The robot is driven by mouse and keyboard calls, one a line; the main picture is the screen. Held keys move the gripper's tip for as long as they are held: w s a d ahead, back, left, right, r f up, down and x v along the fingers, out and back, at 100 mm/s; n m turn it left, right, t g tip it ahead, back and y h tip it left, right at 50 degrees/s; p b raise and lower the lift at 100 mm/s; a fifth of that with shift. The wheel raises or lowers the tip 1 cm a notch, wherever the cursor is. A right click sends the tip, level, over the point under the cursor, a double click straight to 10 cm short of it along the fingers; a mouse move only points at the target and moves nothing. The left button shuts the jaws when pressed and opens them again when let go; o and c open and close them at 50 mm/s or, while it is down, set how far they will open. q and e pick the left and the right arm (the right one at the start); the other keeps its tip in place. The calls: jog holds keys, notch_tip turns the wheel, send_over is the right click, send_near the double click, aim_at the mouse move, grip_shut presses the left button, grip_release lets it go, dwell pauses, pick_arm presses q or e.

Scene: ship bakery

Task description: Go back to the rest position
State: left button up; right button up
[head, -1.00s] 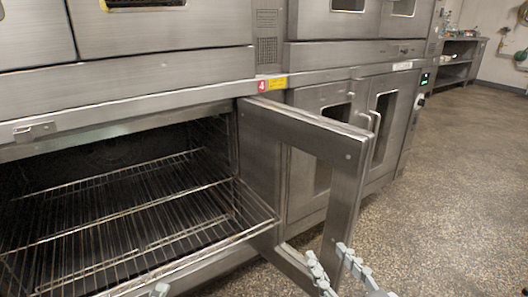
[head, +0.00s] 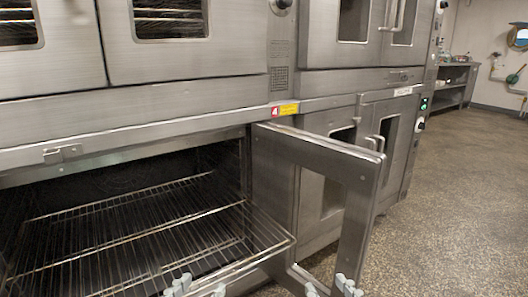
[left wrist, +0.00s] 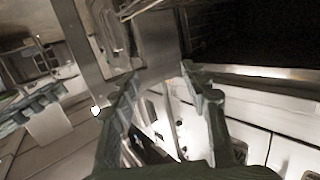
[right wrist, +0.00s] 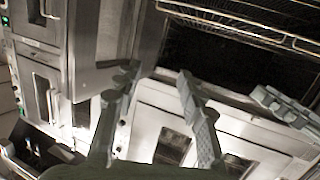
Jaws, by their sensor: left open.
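My left gripper (head: 199,287) shows only its fingertips at the bottom edge of the head view, in front of the open oven. In the left wrist view its fingers (left wrist: 163,78) stand apart with nothing between them. My right gripper (head: 330,288) shows its fingertips at the bottom edge, by the lower part of the open oven door. In the right wrist view its fingers (right wrist: 155,78) are spread and empty. The other gripper also shows at the right of that view. Both arms are mostly out of the head view.
The lower oven's door (head: 366,200) stands open, jutting out beside my right gripper. A wire rack (head: 140,240) lies inside the oven, empty. More closed ovens stand behind the door. Speckled floor (head: 460,200) at the right is clear; a steel table (head: 457,84) stands far back.

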pick_arm(q)
jog(key=s+a+f+g+y+p, duration=0.2)
jog(key=a+f+g+y+p, duration=0.35)
jog(key=f, duration=0.85)
pick_arm(e)
jog(key=s+d+f+g+h, duration=0.2)
jog(key=d+f+g+h, duration=0.35)
jog(key=f, duration=0.85)
pick_arm(q)
jog(key=s+a+f+n+g+p, duration=0.1)
jog(key=s+a+f+g+p, duration=0.2)
jog(key=s+a+f+g, duration=0.4)
jog(key=s+a+f, duration=0.3)
jog(key=shift+s+a+f+n, duration=0.2)
jog(key=shift+a+f+n, duration=0.1)
jog(key=shift+f+n, duration=0.1)
pick_arm(e)
jog(key=s+d+f+m+g, duration=0.2)
jog(key=s+d+f+g, duration=0.5)
jog(key=s+d+f, duration=0.3)
jog(key=shift+s+d+f, duration=0.15)
jog(key=shift+s+f, duration=0.05)
jog(key=shift+f, duration=0.15)
